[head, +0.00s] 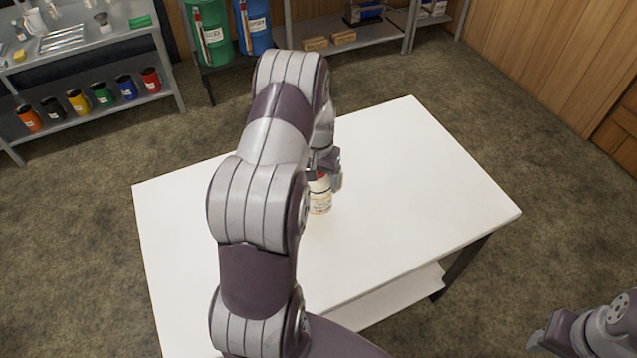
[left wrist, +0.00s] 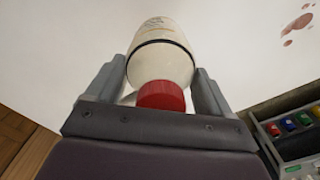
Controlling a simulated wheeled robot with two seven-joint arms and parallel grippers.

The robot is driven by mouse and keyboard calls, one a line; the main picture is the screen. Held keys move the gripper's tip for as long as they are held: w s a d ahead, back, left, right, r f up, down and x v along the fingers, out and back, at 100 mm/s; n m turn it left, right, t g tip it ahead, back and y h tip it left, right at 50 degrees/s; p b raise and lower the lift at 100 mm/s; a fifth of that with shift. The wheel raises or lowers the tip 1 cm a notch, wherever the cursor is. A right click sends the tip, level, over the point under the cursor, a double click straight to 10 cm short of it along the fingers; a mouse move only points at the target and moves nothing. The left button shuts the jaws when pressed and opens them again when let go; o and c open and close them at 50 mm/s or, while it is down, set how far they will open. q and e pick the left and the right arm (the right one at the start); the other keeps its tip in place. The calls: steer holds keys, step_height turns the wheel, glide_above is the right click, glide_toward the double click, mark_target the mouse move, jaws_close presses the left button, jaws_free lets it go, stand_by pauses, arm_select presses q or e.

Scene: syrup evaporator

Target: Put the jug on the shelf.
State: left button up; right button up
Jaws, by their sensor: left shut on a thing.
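The jug (head: 319,198) is a small cream container with a red cap and a printed label. It is over the white table, upright, below my left gripper (head: 325,175). In the left wrist view the jug (left wrist: 162,55) sits between the two grey fingers, its red cap toward the palm. My left gripper is shut on it. I cannot tell whether its base touches the table. My right gripper (head: 540,342) is at the lower right, away from the table; its jaws are too unclear to read.
The white table (head: 420,150) is otherwise largely clear; reddish stains (left wrist: 295,30) show in the left wrist view. A grey shelf unit (head: 110,112) at the upper left holds several coloured mugs and a white pitcher (head: 35,22). Another low shelf (head: 380,35) stands at the back, beside green and blue drums.

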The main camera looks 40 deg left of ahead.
arm_select(q)
steer(key=shift+w+a+f, duration=0.5)
steer(key=shift+w+f, duration=0.1)
steer(key=shift+f, duration=0.1)
step_height(320, 180, down, 3)
steer(key=shift+s+d+r+p, duration=0.1)
steer(key=shift+r+p, duration=0.05)
steer(key=shift+p, duration=0.6)
steer(key=shift+f, duration=0.45)
steer(key=shift+f+b, duration=0.2)
steer(key=shift+b, duration=0.1)
steer(key=o, duration=1.2)
steer(key=shift+r, duration=0.1)
